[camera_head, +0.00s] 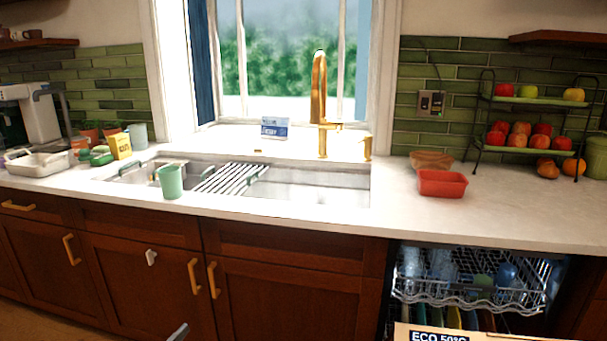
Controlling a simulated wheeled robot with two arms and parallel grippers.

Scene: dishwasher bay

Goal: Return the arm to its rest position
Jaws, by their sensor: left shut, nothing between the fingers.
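My left gripper (178,333) shows only as a small grey tip at the bottom edge, left of centre, in front of the dark wood cabinets. It is shut and empty, and the rest of it is cut off by the frame. It is well below the counter and apart from the objects on it. My right gripper is not in view.
A green cup (171,181) stands at the sink's front edge. A red container (442,183) is on the counter (520,222). The dishwasher's loaded upper rack (470,296) is pulled out at lower right, above its open door (480,334).

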